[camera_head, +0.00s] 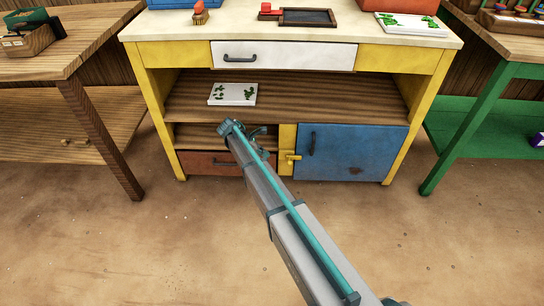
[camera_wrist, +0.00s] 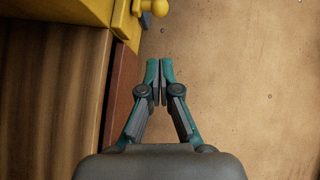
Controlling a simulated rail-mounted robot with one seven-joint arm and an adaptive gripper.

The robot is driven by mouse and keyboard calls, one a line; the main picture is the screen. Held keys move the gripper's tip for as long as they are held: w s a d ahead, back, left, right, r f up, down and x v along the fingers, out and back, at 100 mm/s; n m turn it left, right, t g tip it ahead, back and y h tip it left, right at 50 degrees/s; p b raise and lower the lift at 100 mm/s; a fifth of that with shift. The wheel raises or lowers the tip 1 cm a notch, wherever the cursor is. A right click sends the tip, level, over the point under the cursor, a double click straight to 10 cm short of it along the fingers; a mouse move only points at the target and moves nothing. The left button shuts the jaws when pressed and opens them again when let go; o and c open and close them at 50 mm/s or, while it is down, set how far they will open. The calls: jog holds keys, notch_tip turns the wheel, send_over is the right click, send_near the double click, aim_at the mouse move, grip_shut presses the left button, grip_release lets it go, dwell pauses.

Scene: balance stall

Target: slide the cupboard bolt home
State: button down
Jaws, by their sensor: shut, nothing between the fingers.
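The yellow bolt (camera_head: 292,157) sits on the yellow upright (camera_head: 287,136) just left of the closed blue cupboard door (camera_head: 365,140). I cannot tell how far the bolt reaches toward the door. In the wrist view a yellow bolt knob (camera_wrist: 157,7) shows at the top edge, partly cut off, beyond my fingertips. My gripper (camera_wrist: 160,68) is shut and empty, apart from the knob. In the head view my gripper (camera_head: 262,136) is in front of the stall, left of the bolt, and my arm hides part of the drawer there.
A reddish-brown drawer (camera_head: 205,163) with a dark handle is left of the upright. A dark handle (camera_head: 312,144) is on the blue door. A white drawer (camera_head: 284,56) and a shelf with a leaf-patterned box (camera_head: 232,94) are above. The floor in front is clear.

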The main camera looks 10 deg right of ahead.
jog(key=shift+v, duration=1.5)
jog(key=s+d+f+m+g+y, duration=0.1)
jog(key=s+d+f+m+g, duration=0.2)
jog(key=s, duration=0.9)
jog(key=s+d+f+m+g+y, duration=0.15)
jog(key=s+d+f, duration=0.35)
jog(key=s, duration=0.6)
jog(key=s+d+f+m+g, duration=0.3)
jog(key=s+d+f+m, duration=0.1)
jog(key=s, duration=0.8)
jog(key=s+r+m+g+y, duration=0.1)
jog(key=s+m+g+y, duration=0.3)
jog(key=s, duration=1.3)
jog(key=s+r+m+g+y, duration=0.2)
jog(key=s+m, duration=0.4)
jog(key=s, duration=1.1)
jog(key=w+r+t+p, duration=0.3)
jog(key=r+p, duration=0.5)
jog(key=p, duration=0.5)
jog(key=w+r+t+p, duration=0.3)
jog(key=r+p, duration=0.4)
jog(key=p, duration=0.6)
jog(key=shift+w+r, duration=0.35)
jog(key=shift+w, duration=0.35)
